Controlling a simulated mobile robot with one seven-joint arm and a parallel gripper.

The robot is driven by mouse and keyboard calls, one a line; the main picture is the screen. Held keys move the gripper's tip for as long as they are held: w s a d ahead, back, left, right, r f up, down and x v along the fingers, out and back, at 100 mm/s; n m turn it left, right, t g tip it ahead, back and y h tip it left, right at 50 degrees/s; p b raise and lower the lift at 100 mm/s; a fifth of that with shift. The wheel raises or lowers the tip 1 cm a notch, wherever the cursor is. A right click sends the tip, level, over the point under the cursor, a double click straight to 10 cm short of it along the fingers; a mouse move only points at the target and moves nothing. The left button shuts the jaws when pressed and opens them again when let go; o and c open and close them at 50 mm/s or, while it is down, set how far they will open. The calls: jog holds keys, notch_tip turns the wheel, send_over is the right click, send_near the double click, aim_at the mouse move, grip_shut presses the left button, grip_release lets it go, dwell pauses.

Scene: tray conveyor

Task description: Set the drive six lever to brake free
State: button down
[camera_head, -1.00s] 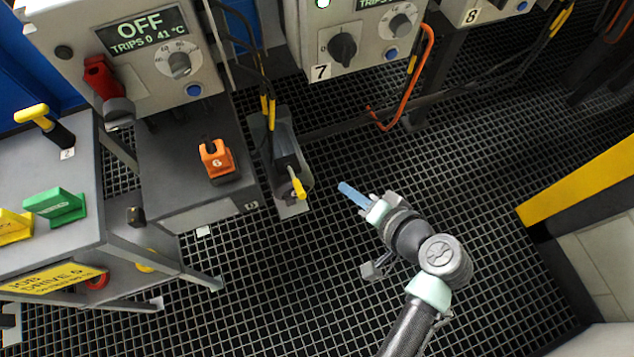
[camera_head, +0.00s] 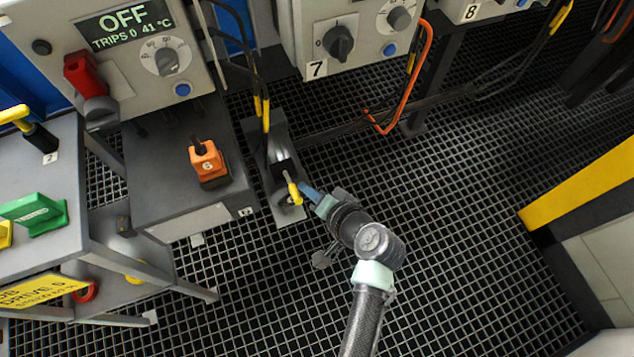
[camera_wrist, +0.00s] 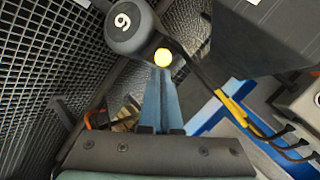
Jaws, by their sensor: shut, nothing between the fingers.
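The drive six lever (camera_head: 292,190) has a yellow grip and sticks out from the side of a grey motor unit (camera_head: 277,140), below the cabinets. In the wrist view its round yellow end (camera_wrist: 163,57) shows just beyond my fingertips, beside a dark round motor cap marked 6 (camera_wrist: 130,22). My gripper (camera_head: 306,188) is shut and empty, its blue fingers pointing at the lever from the right. In the wrist view the fingers (camera_wrist: 160,72) lie together. I cannot tell whether the tips touch the grip. No brake marking is readable.
An orange block marked 6 (camera_head: 207,162) sits on a dark box left of the motor. The cabinet above reads OFF (camera_head: 125,20). Cabinet 7 (camera_head: 345,40) stands behind, with an orange cable (camera_head: 425,60) hanging down. The grid floor right of my arm is clear.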

jog(key=shift+f, duration=0.1)
dwell(0.3)
jog(key=shift+s+f+b, duration=0.2)
jog(key=shift+f+b, duration=0.1)
jog(key=shift+b, duration=0.65)
